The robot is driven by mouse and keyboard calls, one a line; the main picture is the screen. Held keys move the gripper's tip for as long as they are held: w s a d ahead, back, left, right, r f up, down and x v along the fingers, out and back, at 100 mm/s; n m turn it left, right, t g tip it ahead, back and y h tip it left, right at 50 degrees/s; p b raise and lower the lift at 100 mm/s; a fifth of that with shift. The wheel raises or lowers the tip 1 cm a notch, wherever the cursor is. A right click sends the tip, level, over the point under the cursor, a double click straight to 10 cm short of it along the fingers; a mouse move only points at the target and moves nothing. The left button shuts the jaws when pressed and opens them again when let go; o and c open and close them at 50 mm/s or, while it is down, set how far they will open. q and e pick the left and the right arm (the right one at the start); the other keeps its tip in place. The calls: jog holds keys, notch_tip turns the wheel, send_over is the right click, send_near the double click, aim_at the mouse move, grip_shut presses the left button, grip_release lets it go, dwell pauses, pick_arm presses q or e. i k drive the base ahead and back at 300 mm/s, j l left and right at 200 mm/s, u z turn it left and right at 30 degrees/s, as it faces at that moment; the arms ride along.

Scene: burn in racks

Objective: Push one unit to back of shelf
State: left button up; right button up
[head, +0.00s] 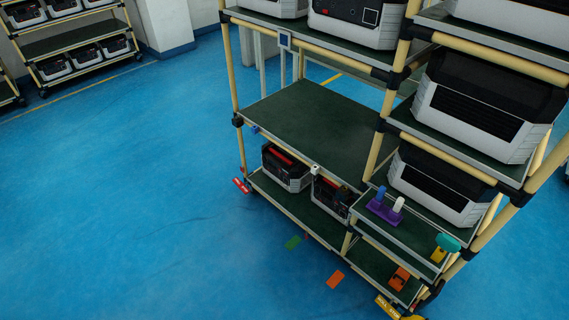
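Several black-and-white units stand on the yellow-tube rack. One unit (358,20) is on the top shelf, with part of another (273,6) to its left. Two larger units stand on the right bay, an upper one (487,105) and a lower one (437,185). Two smaller units sit on the low shelf (268,186), a left one (286,165) with a red part on top and a right one (334,192). The wide middle shelf (310,122) is empty. Neither of my grippers is in view.
A purple holder (384,211) with blue and white pieces sits on a small side shelf. A teal knob (447,242) is near the right post. Another rack (75,45) stands far left. The left floor is clear.

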aim_at(294, 180)
jog(key=i+j+z, duration=0.1)
jog(key=i+j, duration=0.35)
jog(key=j, duration=0.15)
jog(key=i+j+z, duration=0.25)
jog(key=i+j, duration=0.15)
jog(key=j, duration=0.25)
jog(key=i+j, duration=0.2)
jog(key=j, duration=0.15)
jog(key=i+j+z, duration=0.15)
jog(key=j, duration=0.2)
jog(key=i+j+z, duration=0.1)
jog(key=j, duration=0.3)
jog(key=i, duration=0.1)
